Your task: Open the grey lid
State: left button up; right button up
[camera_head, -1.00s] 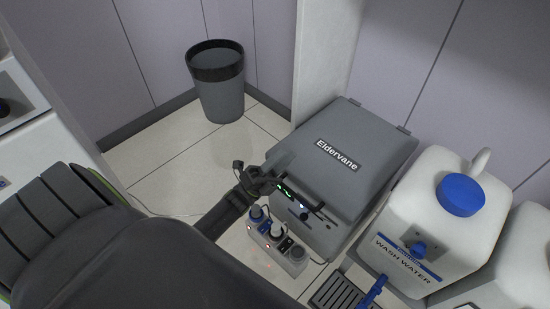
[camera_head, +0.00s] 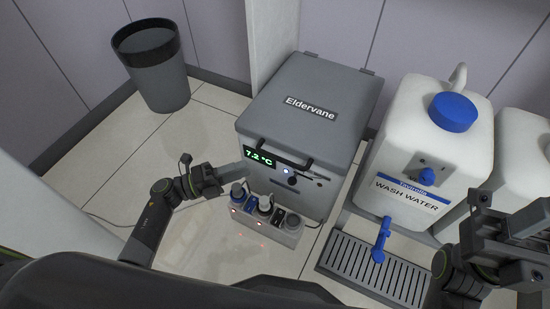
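The grey lid (camera_head: 318,88) is closed flat on a grey box (camera_head: 312,196) labelled "Eldervane". Two hinge tabs show at its back edge, and a dark bar handle (camera_head: 281,156) runs along its front edge. The box front has a green display (camera_head: 260,156) reading 7.2 °C. My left gripper (camera_head: 238,172) is just left of the box's front corner, below the lid edge, pointing right. Its finger gap cannot be made out, and nothing is seen in it. My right arm shows at the lower right, by the wash water container; its gripper (camera_head: 486,199) is unclear.
A power strip (camera_head: 262,224) with plugs stands against the box front. A white wash water container (camera_head: 433,150) with a blue cap stands close on the right, above a drip grate (camera_head: 372,268). A grey bin (camera_head: 155,75) stands back left.

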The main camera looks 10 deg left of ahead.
aim_at(276, 156)
pick_arm(q)
jog(key=b+x, duration=0.2)
jog(key=x, duration=0.8)
jog(key=shift+w+d, duration=0.15)
grip_shut()
